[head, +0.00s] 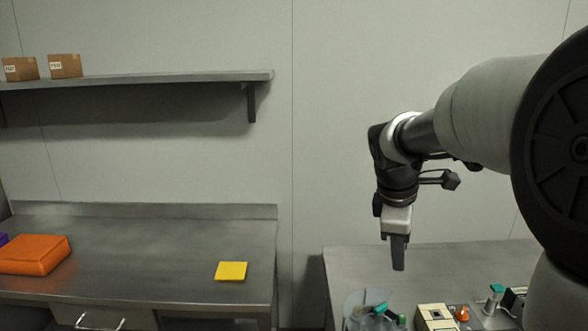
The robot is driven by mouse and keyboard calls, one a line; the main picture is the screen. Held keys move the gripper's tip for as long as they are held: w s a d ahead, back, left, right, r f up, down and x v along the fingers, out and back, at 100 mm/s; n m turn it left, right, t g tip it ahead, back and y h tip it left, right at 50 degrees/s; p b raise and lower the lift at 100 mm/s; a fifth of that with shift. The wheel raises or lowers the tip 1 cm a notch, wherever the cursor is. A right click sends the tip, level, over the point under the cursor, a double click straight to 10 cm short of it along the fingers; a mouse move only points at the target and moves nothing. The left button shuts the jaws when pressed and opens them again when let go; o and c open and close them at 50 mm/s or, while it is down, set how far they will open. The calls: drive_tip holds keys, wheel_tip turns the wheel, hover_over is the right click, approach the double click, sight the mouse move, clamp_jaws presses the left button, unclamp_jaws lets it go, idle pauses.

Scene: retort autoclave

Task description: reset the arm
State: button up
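My arm reaches in from the right in the head view, bent down at the wrist. My gripper (399,262) points downward over the right-hand table (370,264), above the items near its front. The fingers are seen nearly edge-on, so I cannot tell whether they are open or shut. I see nothing held below the fingertips.
A steel counter (150,265) at left holds an orange box (35,254) and a yellow pad (231,271). A wall shelf (150,79) carries two cardboard boxes (65,66). A clear round vessel (362,306) and a beige device (434,317) stand on the right-hand table.

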drive_tip(key=s+a+r+m+t+y+p, duration=0.1)
drive_tip(key=s+a+m, duration=0.3)
drive_tip(key=s, duration=0.6)
drive_tip(key=s+a+r+m+t+y+p, duration=0.1)
drive_tip(key=s+a+r+m+t, duration=0.1)
drive_tip(key=s+a+m, duration=0.3)
drive_tip(key=s+m, duration=0.4)
drive_tip(key=s, duration=0.1)
drive_tip(key=shift+r+y, duration=0.15)
drive_tip(key=shift+y, duration=0.25)
drive_tip(key=shift+s+d, duration=0.1)
